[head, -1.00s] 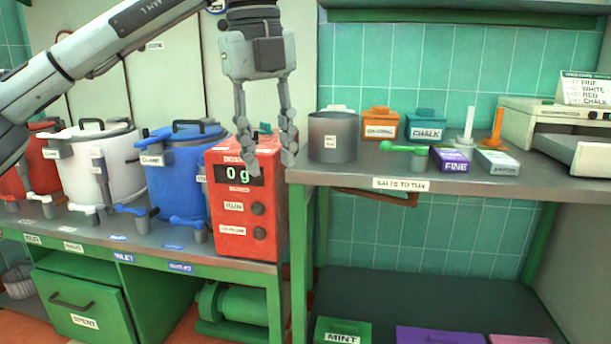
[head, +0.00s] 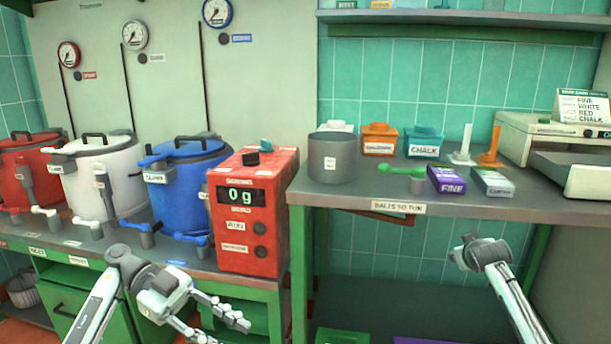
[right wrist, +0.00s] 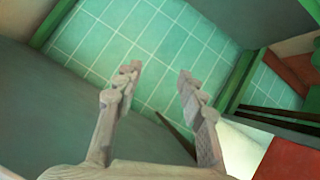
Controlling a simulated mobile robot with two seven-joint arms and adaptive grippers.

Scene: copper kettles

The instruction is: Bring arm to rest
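My left arm is folded low at the lower left of the head view. Its gripper (head: 230,332) points right, in front of the green bench, with its two fingers apart and nothing between them. One link of my right arm shows at the lower right of the head view, below the right worktop; its gripper is out of that view. In the right wrist view my right gripper (right wrist: 158,78) has its fingers spread and empty, with green tiles beyond.
Red (head: 30,160), white (head: 115,195) and blue (head: 178,185) kettles stand on the left bench beside a red dosing box (head: 252,205) reading 0 g. The right worktop (head: 350,199) carries a grey pot (head: 332,165), small boxes and a scale (head: 580,175).

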